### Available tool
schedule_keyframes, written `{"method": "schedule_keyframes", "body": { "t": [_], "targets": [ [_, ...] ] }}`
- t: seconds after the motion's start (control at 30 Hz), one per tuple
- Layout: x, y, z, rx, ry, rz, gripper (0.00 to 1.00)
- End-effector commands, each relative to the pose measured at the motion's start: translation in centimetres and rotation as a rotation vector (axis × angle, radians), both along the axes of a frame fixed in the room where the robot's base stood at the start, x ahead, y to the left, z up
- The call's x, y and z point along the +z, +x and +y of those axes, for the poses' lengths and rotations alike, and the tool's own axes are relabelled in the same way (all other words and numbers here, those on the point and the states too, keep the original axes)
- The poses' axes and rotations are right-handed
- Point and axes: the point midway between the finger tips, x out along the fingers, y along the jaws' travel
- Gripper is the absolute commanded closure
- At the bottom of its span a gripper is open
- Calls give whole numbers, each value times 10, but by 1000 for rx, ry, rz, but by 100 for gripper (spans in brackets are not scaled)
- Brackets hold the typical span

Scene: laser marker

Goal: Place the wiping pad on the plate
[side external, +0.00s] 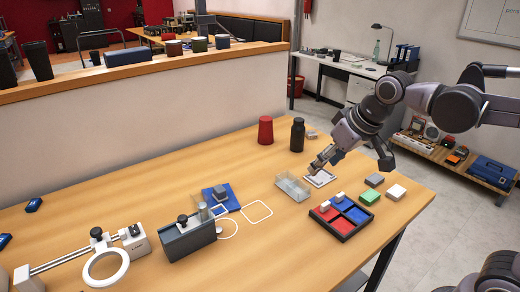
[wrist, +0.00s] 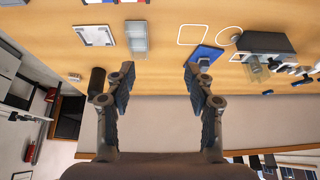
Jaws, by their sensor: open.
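A flat white-framed plate (side external: 320,178) with a grey centre lies on the table; it also shows at the upper left of the wrist view (wrist: 92,35). Which one is the wiping pad I cannot tell for sure. My gripper (side external: 316,168) is above the table by the plate's far-left edge in the side view. In the wrist view its fingers (wrist: 158,88) are wide apart with nothing between them.
A clear tray (side external: 292,187) stands beside the plate. A red-and-blue compartment tray (side external: 342,217) is in front. A blue plate with a grey block (side external: 221,197) and a grey device (side external: 187,239) are left.

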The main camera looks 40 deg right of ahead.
Motion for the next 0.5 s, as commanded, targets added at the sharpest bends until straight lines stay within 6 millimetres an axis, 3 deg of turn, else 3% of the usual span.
{"method": "schedule_keyframes", "body": {
  "t": [0.03, 0.2, 0.5],
  "targets": [
    [-10, -16, -5, -2, -3, -21, 46],
    [-41, -52, -15, -6, -15, -84, 46],
    [-65, -74, -22, -9, -27, -130, 46]
  ]
}}
